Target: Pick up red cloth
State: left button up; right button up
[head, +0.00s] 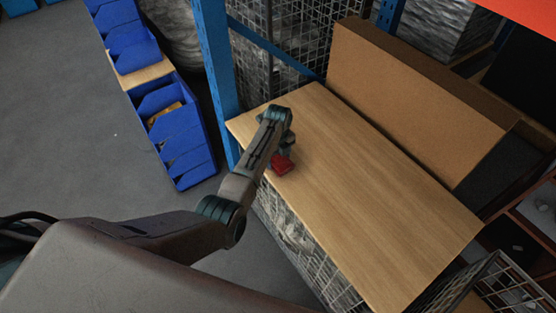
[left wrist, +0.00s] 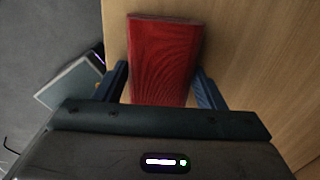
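The red cloth (head: 282,165) is a small, thick folded block near the left end of the wooden tabletop, close to its front edge. In the left wrist view the red cloth (left wrist: 165,60) fills the space ahead of my left gripper (left wrist: 162,80). The two blue fingers are spread wide, one on each side of the cloth's lower part. I cannot tell whether they touch it. In the head view my left gripper (head: 286,148) is just above and behind the cloth, partly hidden by its own arm. My right gripper is not in view.
The wooden tabletop (head: 350,195) is mostly clear. A large cardboard box (head: 410,100) stands along its back. A blue rack post (head: 215,80) rises at its left corner. Blue bins (head: 178,130) stand on the floor to the left. A wire cage (head: 310,250) lies below the front edge.

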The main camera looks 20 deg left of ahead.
aim_at(277, 159)
pick_arm(q)
jog(key=c, duration=0.4)
jog(key=shift+r+b, duration=0.3)
jog(key=shift+r, duration=0.25)
jog(key=shift+s+r+b, duration=0.2)
jog(key=shift+r+b, duration=0.05)
jog(key=shift+r, duration=0.3)
jog(key=shift+s+r+b, duration=0.15)
jog(key=shift+r+b, duration=0.05)
jog(key=shift+r, duration=0.35)
jog(key=s, duration=0.5)
jog(key=s+a+r+b, duration=0.1)
jog(key=s, duration=0.4)
jog(key=s+a+b, duration=0.1)
jog(key=s, duration=0.4)
jog(key=shift+s+a+r, duration=0.1)
jog(key=shift+r, duration=0.25)
